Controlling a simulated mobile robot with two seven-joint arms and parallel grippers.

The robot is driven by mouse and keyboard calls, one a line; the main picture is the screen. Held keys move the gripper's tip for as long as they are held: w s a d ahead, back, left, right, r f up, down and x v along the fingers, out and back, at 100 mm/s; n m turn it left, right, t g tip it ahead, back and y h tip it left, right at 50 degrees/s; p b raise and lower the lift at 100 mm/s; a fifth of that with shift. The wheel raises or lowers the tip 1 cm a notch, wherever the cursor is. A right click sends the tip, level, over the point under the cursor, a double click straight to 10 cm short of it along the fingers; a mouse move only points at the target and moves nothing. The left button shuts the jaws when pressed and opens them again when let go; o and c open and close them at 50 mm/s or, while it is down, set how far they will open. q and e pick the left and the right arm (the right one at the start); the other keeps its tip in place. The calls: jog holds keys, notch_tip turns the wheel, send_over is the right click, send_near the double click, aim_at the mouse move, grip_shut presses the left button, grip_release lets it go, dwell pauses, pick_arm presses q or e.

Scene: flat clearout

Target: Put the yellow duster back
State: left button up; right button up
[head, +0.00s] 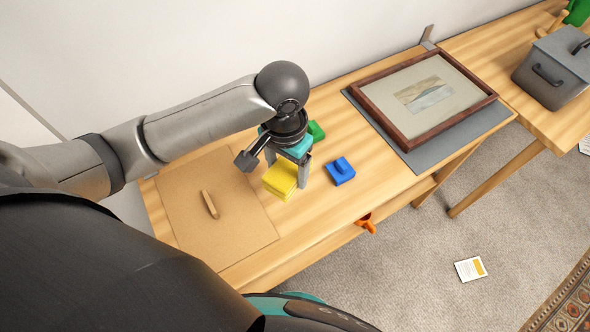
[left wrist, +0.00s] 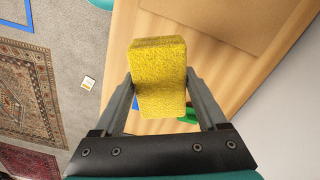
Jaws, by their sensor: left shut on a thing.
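The yellow duster (head: 281,179) is a yellow block under my left gripper (head: 290,172) in the head view. In the left wrist view the yellow duster (left wrist: 158,75) sits between the two fingers of my left gripper (left wrist: 160,92), which are shut on it. In the head view it is over the wooden table, just right of the brown board; I cannot tell whether it touches the table top. My right gripper does not show in either view.
A blue block (head: 341,171) lies right of the duster, and a green one (head: 316,131) lies behind. A brown board (head: 215,225) holds a wooden stick (head: 210,204). A framed picture (head: 422,97) lies on a grey mat (head: 408,152). An orange thing (head: 366,223) is at the front edge.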

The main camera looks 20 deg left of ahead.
pick_arm(q)
jog(key=d+r+m+p, duration=0.1)
jog(key=r, duration=0.1)
jog(key=w+r+m+p, duration=0.1)
jog(key=r+p, duration=0.1)
jog(key=d+r+m+p, duration=0.1)
jog(key=r+p, duration=0.1)
jog(key=shift+w+d+r+m, duration=0.25)
jog(key=shift+d+r+m, duration=0.1)
jog(key=shift+m, duration=0.05)
jog(key=shift+w+d+r+m+p, duration=0.2)
jog(key=shift+d+r+m+p, duration=0.15)
jog(key=shift+p, duration=0.3)
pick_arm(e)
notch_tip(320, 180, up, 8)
pick_arm(q)
notch_tip(320, 180, down, 16)
jog(key=b, duration=0.3)
jog(key=shift+a+r+b, duration=0.1)
jog(key=shift+r+b, duration=0.15)
jog(key=shift+b, duration=0.05)
notch_tip(320, 180, down, 4)
jog(key=shift+b, duration=0.6)
jog(key=shift+f, duration=0.25)
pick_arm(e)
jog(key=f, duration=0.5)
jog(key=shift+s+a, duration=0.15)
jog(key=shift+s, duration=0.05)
pick_arm(q)
jog(key=shift+f, duration=0.1)
